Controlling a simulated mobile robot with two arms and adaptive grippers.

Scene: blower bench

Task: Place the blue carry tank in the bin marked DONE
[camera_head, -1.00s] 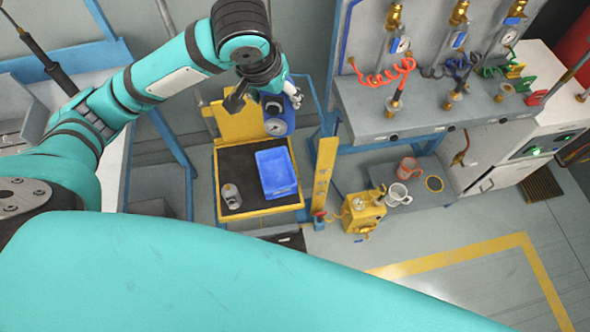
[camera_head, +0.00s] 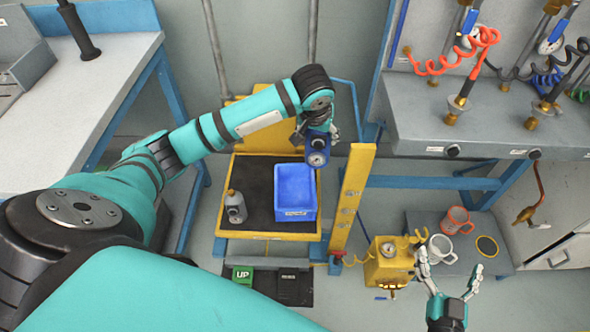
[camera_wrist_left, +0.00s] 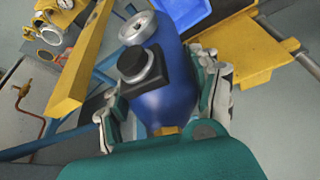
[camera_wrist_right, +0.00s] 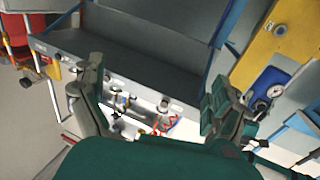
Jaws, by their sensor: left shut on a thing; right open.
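The blue carry tank (camera_head: 317,150) has a round gauge and is in my left gripper (camera_head: 320,128), which is shut on it. In the left wrist view the tank (camera_wrist_left: 168,100) fills the space between the fingers. In the head view it appears just beyond the back right corner of a blue bin (camera_head: 294,185) on the cart. The bin's front label is too small to read; a corner of the bin (camera_wrist_left: 185,14) shows in the left wrist view. My right gripper (camera_head: 450,266) is open and empty at the lower right. A blue gauged object, apparently the tank (camera_wrist_right: 266,84), shows in the right wrist view.
The yellow cart (camera_head: 262,234) also bears a grey bottle (camera_head: 235,207). A yellow post (camera_head: 354,190) stands at its right. A green UP box (camera_head: 242,275) is below the cart.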

